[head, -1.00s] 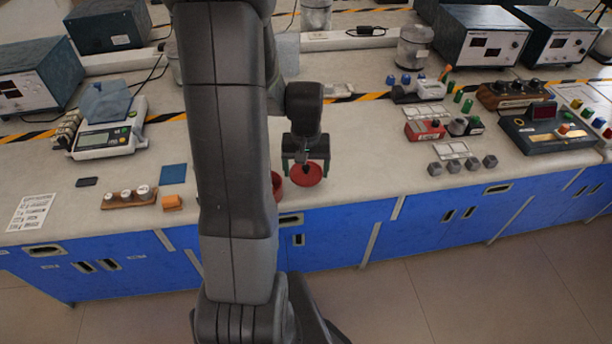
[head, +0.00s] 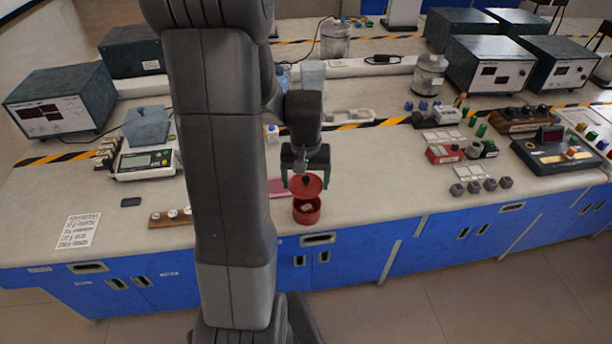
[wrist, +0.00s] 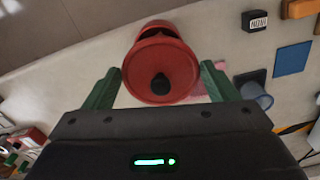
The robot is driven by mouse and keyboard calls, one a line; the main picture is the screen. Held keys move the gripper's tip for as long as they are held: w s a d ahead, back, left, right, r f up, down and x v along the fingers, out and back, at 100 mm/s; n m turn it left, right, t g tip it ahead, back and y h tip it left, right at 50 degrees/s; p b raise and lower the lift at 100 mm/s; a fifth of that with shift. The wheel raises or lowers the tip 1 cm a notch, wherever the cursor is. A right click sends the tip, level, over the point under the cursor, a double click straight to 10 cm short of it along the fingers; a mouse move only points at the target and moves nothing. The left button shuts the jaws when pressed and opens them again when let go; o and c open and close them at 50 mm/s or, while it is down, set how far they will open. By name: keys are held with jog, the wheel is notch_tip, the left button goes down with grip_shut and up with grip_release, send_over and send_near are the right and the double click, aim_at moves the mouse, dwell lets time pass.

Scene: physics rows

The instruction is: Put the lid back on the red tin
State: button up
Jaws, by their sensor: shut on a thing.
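The red tin (head: 307,217) stands open on the bench near its front edge, with a small pale item inside. The red lid (head: 314,187), with a dark knob, is held above the tin, apart from it and slightly towards the back in the head view. My gripper (head: 305,180) is shut on the lid, one green finger at each side of it. In the wrist view the lid (wrist: 178,66) lies between the fingertips of my gripper (wrist: 160,80), knob towards the camera. It hides most of the tin (wrist: 157,28).
A pink sheet (head: 277,187) lies just left of the tin, partly behind my arm. A wooden block with weights (head: 170,219) and a scale (head: 146,163) stand farther left. Red and grey blocks (head: 444,154) are well to the right. The bench right of the tin is clear.

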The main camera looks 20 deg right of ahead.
jog(key=shift+d+f+b, duration=0.2)
jog(key=shift+f+b, duration=0.4)
jog(key=shift+f, duration=0.25)
jog(key=shift+f+b, duration=1.85)
jog(key=shift+f, duration=0.55)
jog(key=shift+f, duration=0.15)
jog(key=o, duration=0.9)
jog(key=shift+r+p, duration=2.5)
jog(key=shift+r, duration=1.05)
